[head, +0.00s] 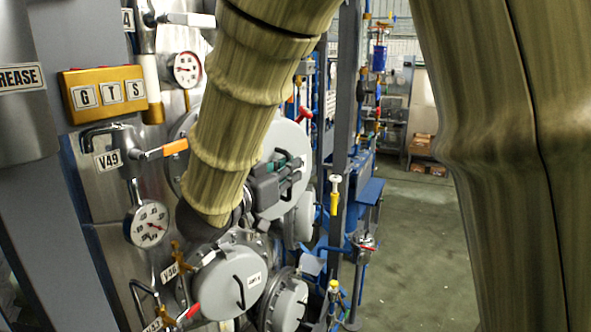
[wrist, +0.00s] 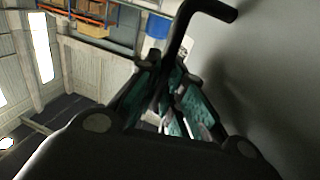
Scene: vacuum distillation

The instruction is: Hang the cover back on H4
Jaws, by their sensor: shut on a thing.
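My gripper (head: 285,174) is shut on the dark handle (wrist: 186,32) of a round grey cover (head: 283,142). In the wrist view the green-padded fingers (wrist: 168,78) close around the lower part of the handle, and the cover (wrist: 275,75) fills the right side as a blurred grey surface. In the head view the cover is upright, behind and right of the fingers, with its face partly hidden by my gripper and arm. I cannot read an H4 label anywhere. Whether the cover touches any mount is hidden.
Below my gripper is another round grey cover (head: 222,284) with a handle and small label. A further round flange (head: 287,303) sits beside it. Gauges (head: 148,223), valve V49 (head: 122,160) and a yellow G T S box (head: 104,93) crowd the left. Open floor (head: 420,250) lies right.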

